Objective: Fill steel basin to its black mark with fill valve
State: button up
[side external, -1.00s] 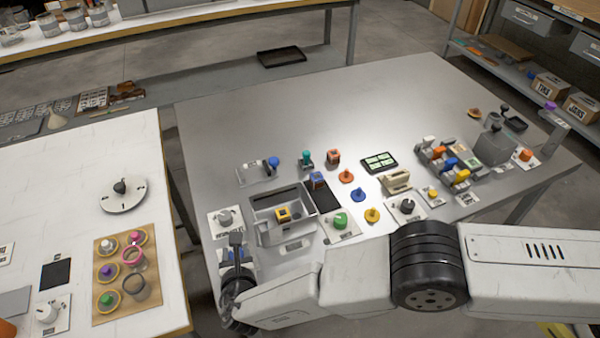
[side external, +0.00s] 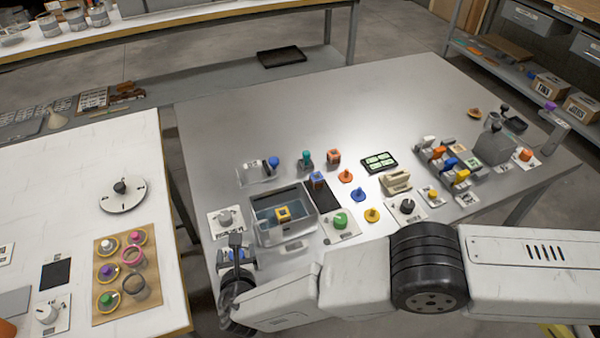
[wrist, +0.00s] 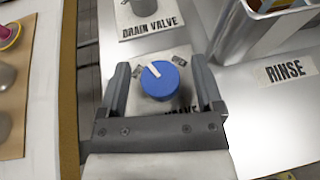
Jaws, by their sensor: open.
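In the wrist view, the fill valve's blue knob (wrist: 160,81) has a white pointer toward the upper left. Its plate is partly hidden, with only "VALVE" readable. My gripper (wrist: 160,70) is open around the knob, one finger on each side, with gaps showing. In the side view, my gripper (side external: 237,246) is at the table's left front, beside the steel basin (side external: 258,228). The basin holds clear bluish water, with a yellow and blue block (side external: 283,213) in it. The basin's corner shows in the wrist view (wrist: 240,35). I cannot make out the black mark.
The drain valve (side external: 225,218) with a grey knob stands behind my gripper; its plate shows in the wrist view (wrist: 128,22). A RINSE label (wrist: 287,70) lies right of the fill valve. A green knob (side external: 341,220) and several coloured pieces stand right of the basin. The table's back is clear.

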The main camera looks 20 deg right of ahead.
jog(key=shift+s+a+r, duration=0.15)
jog(key=shift+s+r, duration=0.15)
jog(key=shift+s, duration=0.25)
jog(key=v, duration=0.3)
jog(key=shift+s, duration=0.1)
notch_tip(320, 180, up, 5)
jog(key=shift+s+r, duration=0.1)
jog(key=shift+r, duration=0.95)
dwell(5.8)
